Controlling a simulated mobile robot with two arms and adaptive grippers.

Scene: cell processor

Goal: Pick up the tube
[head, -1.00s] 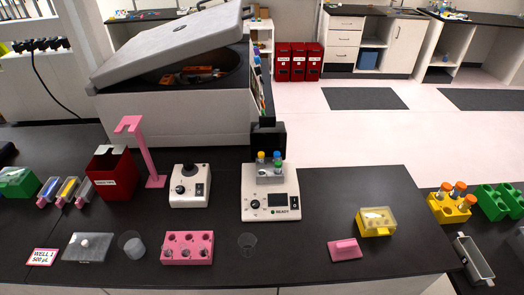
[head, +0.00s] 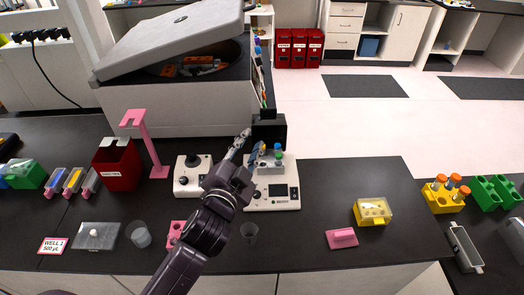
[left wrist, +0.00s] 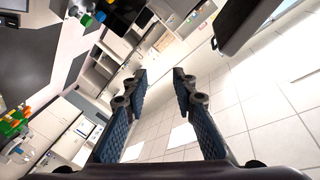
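Capped tubes stand in the grey block of the white mixer (head: 284,203) in the head view. A tube with a blue cap (head: 277,147) and one with a green cap (head: 278,155) show. My left gripper (head: 250,146) is just left of these tubes and partly covers the block, hiding other caps. In the left wrist view the left gripper (left wrist: 157,82) is open, its two fingers wide apart with nothing between them. I cannot tell in the head view whether a finger touches a tube. My right gripper is not in view.
My left arm hides most of the pink rack (head: 175,230). A yellow box (head: 371,212) and pink piece (head: 342,238) lie right. The pink stand (head: 150,147) and red bin (head: 117,167) are left.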

